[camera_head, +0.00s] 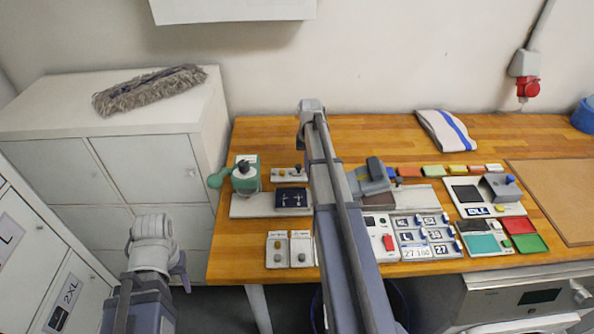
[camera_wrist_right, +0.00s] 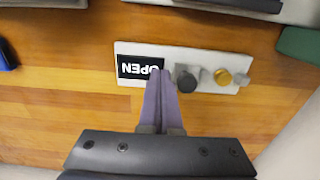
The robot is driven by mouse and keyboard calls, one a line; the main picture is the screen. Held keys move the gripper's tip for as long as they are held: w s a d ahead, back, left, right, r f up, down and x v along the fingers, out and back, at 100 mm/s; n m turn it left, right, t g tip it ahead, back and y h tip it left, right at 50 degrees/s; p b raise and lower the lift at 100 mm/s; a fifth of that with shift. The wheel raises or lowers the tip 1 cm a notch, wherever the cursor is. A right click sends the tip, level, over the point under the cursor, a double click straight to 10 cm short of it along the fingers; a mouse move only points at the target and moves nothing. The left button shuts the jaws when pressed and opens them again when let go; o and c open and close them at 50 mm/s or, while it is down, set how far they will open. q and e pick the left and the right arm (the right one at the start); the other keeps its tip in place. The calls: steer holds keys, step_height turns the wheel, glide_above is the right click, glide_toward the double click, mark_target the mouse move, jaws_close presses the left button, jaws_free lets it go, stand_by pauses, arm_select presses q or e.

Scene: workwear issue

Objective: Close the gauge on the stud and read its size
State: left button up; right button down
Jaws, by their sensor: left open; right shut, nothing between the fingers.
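The gauge (camera_wrist_right: 185,68) is a white plate on the wooden bench, with a black display reading OPEN, upside down in the right wrist view. A brass stud (camera_wrist_right: 222,77) stands between two grey pieces on it, with a dark round knob (camera_wrist_right: 186,79) beside them. My right gripper (camera_wrist_right: 165,75) is shut and empty, its fingertips over the display's end, next to the knob; I cannot tell whether they touch it. In the head view the gauge (camera_head: 281,174) shows left of my right arm, which hides its display and my right fingers. My left gripper (camera_head: 158,262) is open and empty, low left, off the bench.
Two small knob plates (camera_head: 289,250) lie at the front edge. Right of my arm are label panels (camera_head: 422,238), a folded cloth (camera_head: 446,131) and a brown board (camera_head: 560,190). Bare wood lies behind the gauge.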

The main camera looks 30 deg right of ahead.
mark_target(299, 166)
steer(key=shift+w+a, duration=0.45)
steer(key=shift+a, duration=0.3)
steer(key=shift+w+a, duration=0.4)
steer(key=shift+a, duration=0.35)
stand_by(1.3)
steer(key=shift+s+d, duration=0.1)
steer(key=shift+d, duration=0.1)
steer(key=shift+s+d, duration=0.2)
steer(key=shift+d, duration=0.15)
steer(key=shift+r, duration=0.15)
step_height(299, 166, up, 8)
steer(key=p, duration=0.8)
steer(key=shift+f, duration=0.2)
stand_by(0.5)
